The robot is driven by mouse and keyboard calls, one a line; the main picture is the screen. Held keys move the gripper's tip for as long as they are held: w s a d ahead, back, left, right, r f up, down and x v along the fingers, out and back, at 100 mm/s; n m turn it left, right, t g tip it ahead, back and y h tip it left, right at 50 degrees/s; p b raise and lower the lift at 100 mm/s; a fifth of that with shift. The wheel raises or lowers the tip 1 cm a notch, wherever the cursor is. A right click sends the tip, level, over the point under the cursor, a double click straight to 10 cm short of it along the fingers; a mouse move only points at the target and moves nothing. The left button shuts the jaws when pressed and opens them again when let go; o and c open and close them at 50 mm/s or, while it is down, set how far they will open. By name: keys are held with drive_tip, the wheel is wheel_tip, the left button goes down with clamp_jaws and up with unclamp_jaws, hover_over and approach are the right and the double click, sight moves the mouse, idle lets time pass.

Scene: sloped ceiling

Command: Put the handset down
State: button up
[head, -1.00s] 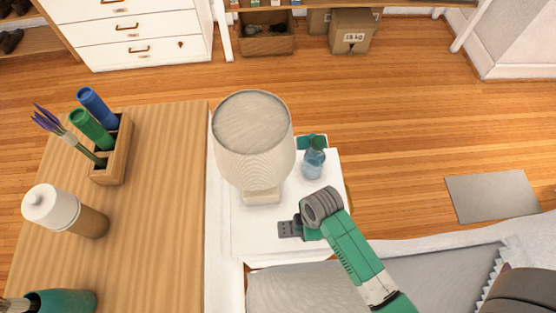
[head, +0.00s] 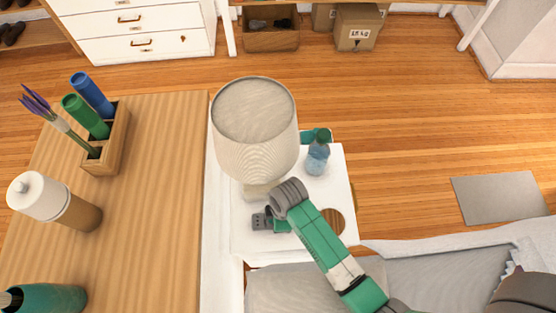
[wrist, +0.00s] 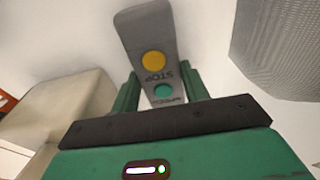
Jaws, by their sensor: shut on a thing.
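The handset (head: 259,221) is a small grey bar over the white bedside table (head: 315,248), just in front of the lamp. In the wrist view the handset (wrist: 150,40) shows a yellow round button, a green one and upside-down lettering that reads STOP. My gripper (head: 275,222) is shut on its near end, and the two green fingers (wrist: 157,95) stand on either side of it. The handset's far end sticks out freely. I cannot tell whether its underside touches the tabletop.
A lamp (head: 255,125) with a pale shade stands right behind my gripper. A blue bottle (head: 318,157) stands at the back right of the table. A round wooden disc (head: 333,221) lies to the right, partly behind my arm. A wooden desk (head: 160,200) adjoins on the left.

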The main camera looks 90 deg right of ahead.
drive_tip(key=shift+f, duration=0.1)
drive_tip(key=o, duration=1)
drive_tip(key=shift+o, duration=0.2)
wheel_tip(320, 180, up, 12)
drive_tip(key=s+p, duration=0.1)
drive_tip(key=p, duration=0.3)
drive_tip(key=shift+s+p, duration=0.25)
drive_tip(key=shift+p, duration=0.05)
